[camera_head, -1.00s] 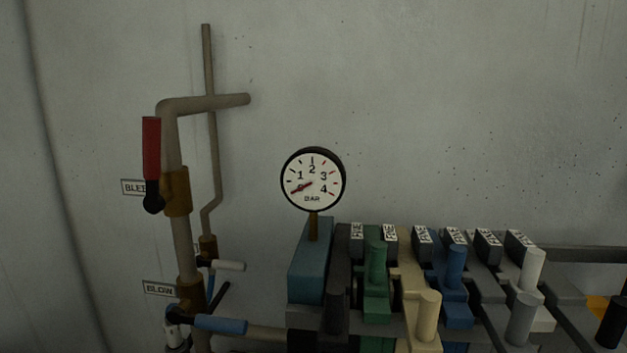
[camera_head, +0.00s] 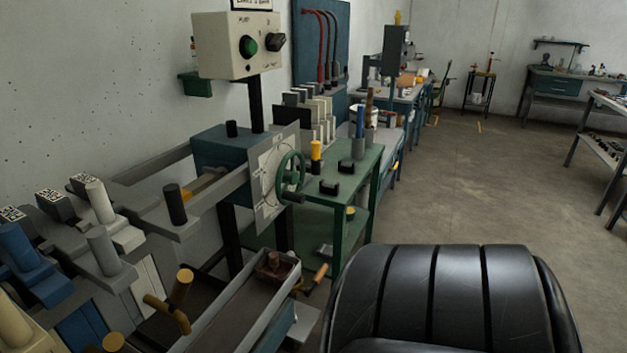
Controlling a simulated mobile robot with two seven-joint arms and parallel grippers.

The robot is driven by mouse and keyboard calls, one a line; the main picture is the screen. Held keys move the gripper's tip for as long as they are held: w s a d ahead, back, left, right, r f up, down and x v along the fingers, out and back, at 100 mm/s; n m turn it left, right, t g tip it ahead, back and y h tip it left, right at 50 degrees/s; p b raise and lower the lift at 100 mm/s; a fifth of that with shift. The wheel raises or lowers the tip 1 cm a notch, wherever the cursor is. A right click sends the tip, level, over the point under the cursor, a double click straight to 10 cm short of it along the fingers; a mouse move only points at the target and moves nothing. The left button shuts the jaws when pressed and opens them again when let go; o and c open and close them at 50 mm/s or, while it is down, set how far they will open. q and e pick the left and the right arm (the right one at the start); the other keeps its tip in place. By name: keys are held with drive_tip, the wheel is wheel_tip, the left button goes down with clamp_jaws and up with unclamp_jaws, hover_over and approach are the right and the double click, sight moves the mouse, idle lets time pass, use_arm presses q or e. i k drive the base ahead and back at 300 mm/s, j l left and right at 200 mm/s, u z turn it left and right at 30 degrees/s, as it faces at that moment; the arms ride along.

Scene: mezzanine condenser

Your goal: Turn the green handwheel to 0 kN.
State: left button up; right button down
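The green handwheel (camera_head: 290,175) stands upright on the right end of a blue machine block (camera_head: 222,152), in front of a pale dial plate (camera_head: 266,185) with dark markings. A dark grip knob sits at the wheel's lower right. The wheel is seen at a steep angle, and the plate's figures are too small to read. Neither of my grippers shows in the head view.
A control box (camera_head: 237,46) with a green button stands above the block. A green table (camera_head: 350,165) stands just beyond the wheel. A black padded seat (camera_head: 450,300) fills the lower right. A long tray (camera_head: 235,305) lies below the wheel. Open floor (camera_head: 460,190) stretches right.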

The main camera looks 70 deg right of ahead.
sight(288, 178)
drive_tip(key=z, duration=2.1)
drive_tip(key=i+l+u, duration=0.1)
drive_tip(key=l, duration=0.3)
drive_tip(key=i+l+u, duration=0.15)
drive_tip(key=l, duration=0.25)
drive_tip(key=i+l+u, duration=0.1)
drive_tip(key=l, duration=0.3)
drive_tip(key=i+l+u, duration=0.1)
drive_tip(key=l, duration=0.35)
